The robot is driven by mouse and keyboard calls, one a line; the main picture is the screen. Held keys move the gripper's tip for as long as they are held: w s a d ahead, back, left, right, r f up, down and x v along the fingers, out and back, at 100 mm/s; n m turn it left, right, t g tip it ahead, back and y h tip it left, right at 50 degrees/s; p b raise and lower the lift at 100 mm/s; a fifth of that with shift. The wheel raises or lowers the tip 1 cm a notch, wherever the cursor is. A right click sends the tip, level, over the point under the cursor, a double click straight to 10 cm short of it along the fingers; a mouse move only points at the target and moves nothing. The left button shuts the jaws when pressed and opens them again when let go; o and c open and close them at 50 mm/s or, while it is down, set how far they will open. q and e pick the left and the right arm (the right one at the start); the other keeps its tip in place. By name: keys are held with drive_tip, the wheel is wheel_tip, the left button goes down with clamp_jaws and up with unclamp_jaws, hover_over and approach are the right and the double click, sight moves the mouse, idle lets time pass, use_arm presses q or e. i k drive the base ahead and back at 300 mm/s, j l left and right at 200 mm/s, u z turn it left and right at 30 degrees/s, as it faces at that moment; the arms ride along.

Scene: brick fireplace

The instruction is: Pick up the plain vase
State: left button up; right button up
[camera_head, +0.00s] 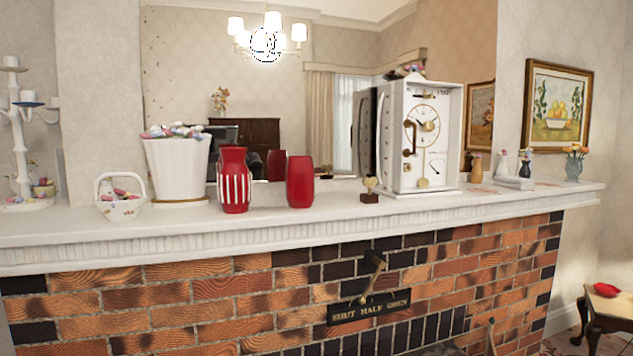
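A plain red vase (300,183) stands upright on the white mantel shelf (330,219), near its middle. Just to its left stands a red vase with white vertical stripes (235,192), upright, with a small gap between the two. Part of a red shape, seemingly a reflection, shows behind them in the mirror. Neither of my grippers is in view, so I cannot see whether they are open or shut.
Left of the vases stand a white fluted pot (177,172) and a small white basket (119,208). Right of the plain vase are a small cup-like ornament (370,191) and a large white clock (422,140). The mantel is bare in front of the vases.

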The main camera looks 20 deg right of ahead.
sight(299, 172)
drive_tip(key=i+l, duration=0.1)
drive_tip(key=l, duration=0.35)
drive_tip(key=i+l, duration=0.1)
drive_tip(key=l, duration=0.3)
drive_tip(key=i+l, duration=0.1)
drive_tip(key=l, duration=0.35)
drive_tip(key=i+l, duration=0.1)
drive_tip(key=l, duration=0.3)
drive_tip(key=l+u, duration=0.2)
drive_tip(key=u, duration=0.2)
drive_tip(key=l+u, duration=0.25)
drive_tip(key=u, duration=0.2)
drive_tip(key=i+l, duration=0.05)
